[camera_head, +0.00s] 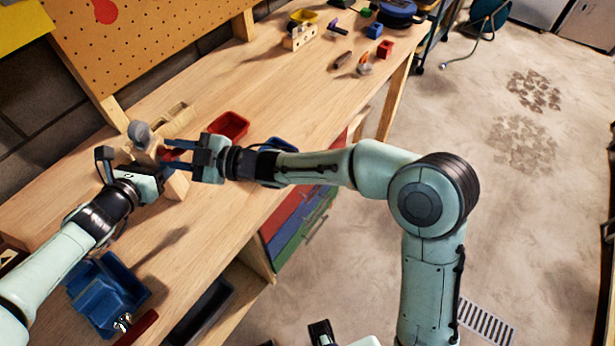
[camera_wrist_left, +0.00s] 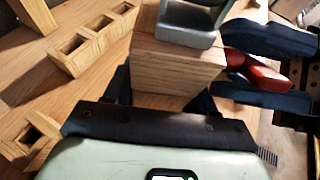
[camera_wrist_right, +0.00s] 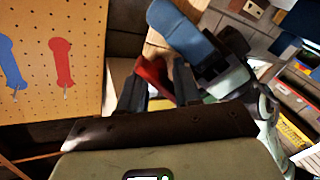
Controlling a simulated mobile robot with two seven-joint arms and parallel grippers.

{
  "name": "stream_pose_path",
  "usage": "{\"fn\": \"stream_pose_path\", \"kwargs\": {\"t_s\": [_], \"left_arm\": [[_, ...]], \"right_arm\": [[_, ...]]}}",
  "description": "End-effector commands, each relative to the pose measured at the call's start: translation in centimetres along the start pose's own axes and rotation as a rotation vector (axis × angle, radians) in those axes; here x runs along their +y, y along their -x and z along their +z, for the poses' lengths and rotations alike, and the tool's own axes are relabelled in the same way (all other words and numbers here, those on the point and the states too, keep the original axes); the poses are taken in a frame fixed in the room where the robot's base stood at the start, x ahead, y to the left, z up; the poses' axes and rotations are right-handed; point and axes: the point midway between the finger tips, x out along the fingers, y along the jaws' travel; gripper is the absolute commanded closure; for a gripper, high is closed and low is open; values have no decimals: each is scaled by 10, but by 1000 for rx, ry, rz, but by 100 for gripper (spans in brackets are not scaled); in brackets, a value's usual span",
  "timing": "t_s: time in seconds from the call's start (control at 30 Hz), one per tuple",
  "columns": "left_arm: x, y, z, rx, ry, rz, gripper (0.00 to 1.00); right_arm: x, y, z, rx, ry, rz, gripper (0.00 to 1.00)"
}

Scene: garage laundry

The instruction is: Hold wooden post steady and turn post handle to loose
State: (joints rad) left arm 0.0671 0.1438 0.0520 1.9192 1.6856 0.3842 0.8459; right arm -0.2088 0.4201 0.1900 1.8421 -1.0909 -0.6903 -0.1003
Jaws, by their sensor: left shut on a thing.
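The wooden post (camera_head: 146,152) stands on the workbench at the left with a grey cap (camera_head: 139,131) on top. In the left wrist view the post (camera_wrist_left: 172,72) is close, between my left fingers. My left gripper (camera_head: 135,170) is shut on it from the near side. A red handle (camera_wrist_left: 262,74) sticks out from the post's side. My right gripper (camera_head: 176,153) comes from the right, its fingers spread on either side of the handle and apart from each other. In the right wrist view the red handle (camera_wrist_right: 153,72) lies between the fingertips. Contact there is unclear.
A red bin (camera_head: 229,125) stands just behind my right gripper. A blue vise-like object (camera_head: 105,292) is at the near left. Wooden blocks with square holes (camera_wrist_left: 92,40) lie beside the post. Toys and blocks occupy the bench's far end. Pegboard rises behind the bench.

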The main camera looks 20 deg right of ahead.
Motion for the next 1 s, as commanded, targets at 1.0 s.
{"fn": "stream_pose_path", "kwargs": {"t_s": [1.0], "left_arm": [[0,0,0,-1,0,0,86]], "right_arm": [[1,0,0,1,-1348,0,65]]}}
